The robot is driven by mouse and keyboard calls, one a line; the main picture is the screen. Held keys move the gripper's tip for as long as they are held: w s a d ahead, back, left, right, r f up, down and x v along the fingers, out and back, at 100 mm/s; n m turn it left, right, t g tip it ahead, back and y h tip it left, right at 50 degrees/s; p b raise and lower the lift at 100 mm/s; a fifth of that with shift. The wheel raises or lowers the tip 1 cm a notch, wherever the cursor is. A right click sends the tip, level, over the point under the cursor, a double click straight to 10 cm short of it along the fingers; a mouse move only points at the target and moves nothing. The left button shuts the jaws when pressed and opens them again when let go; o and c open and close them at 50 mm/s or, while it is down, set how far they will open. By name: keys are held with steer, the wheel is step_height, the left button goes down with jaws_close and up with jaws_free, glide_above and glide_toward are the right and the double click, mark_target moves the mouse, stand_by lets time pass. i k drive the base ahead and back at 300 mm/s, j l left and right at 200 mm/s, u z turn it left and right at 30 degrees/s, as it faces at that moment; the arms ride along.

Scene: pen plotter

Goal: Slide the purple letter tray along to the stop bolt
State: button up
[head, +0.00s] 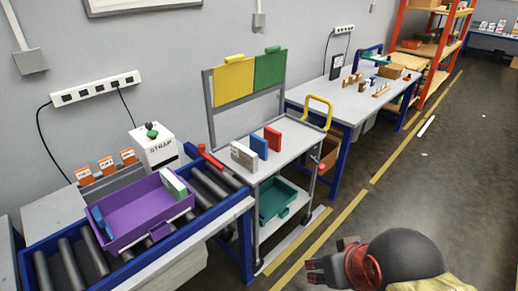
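The purple letter tray (128,211) sits on the roller conveyor (72,262). A blue item lies at its left end and a pale green and white block at its right end. A red bar (211,159), which looks like the stop bolt, stands at the right part of the conveyor. Bare rollers (210,183) show between the tray and this bar. My gripper (316,271) is at the bottom right, over the floor and well apart from the tray. It is small and seen side-on, so I cannot tell whether its fingers are open.
A white box marked STRAP (154,149) stands behind the tray. A grey cart (290,143) with upright blocks on top and a teal bin (276,200) below stands right of the conveyor. A workbench (352,102) is further back. The floor (430,190) on the right is mostly clear.

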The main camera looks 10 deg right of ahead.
mark_target(141, 209)
steer(key=u, duration=1.25)
